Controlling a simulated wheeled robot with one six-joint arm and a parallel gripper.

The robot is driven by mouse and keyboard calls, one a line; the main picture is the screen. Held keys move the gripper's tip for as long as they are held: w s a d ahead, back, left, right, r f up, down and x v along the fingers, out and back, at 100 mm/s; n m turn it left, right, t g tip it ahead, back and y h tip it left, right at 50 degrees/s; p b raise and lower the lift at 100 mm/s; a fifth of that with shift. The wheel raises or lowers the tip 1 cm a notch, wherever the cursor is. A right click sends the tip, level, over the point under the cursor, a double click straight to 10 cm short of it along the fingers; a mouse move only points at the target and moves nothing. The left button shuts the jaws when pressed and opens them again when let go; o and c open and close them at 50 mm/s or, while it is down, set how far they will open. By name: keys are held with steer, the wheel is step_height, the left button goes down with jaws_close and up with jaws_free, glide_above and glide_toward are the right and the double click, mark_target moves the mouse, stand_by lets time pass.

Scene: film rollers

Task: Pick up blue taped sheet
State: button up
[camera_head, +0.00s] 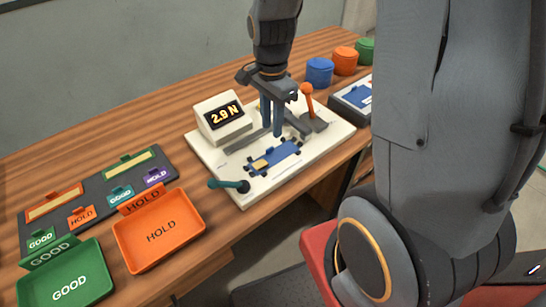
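A blue sheet (279,157) with a tan tape patch and small dark tabs along its edges lies flat on the white base (225,170) of a test device. My gripper (272,132) points down over the device, just behind the blue sheet in the picture. Its two blue-grey fingers are close together. I cannot tell whether they touch each other or the device. No sheet shows in the gripper. Another blue piece (357,97) lies on a dark-edged box at the right, partly hidden by my arm.
The device has a display (222,115) reading 2.9 N, an orange-knobbed lever (307,98) and a teal-knobbed lever (230,185). Orange HOLD tray (190,250) and green GOOD tray (90,294) stand front left. A dark label board (70,222) lies behind them. Several round tubs (319,72) stand behind.

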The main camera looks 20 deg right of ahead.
mark_target(274, 155)
steer(key=shift+a+f+p, duration=0.15)
steer(key=shift+f+p, duration=0.65)
steer(key=shift+f, duration=2.9)
jaws_close()
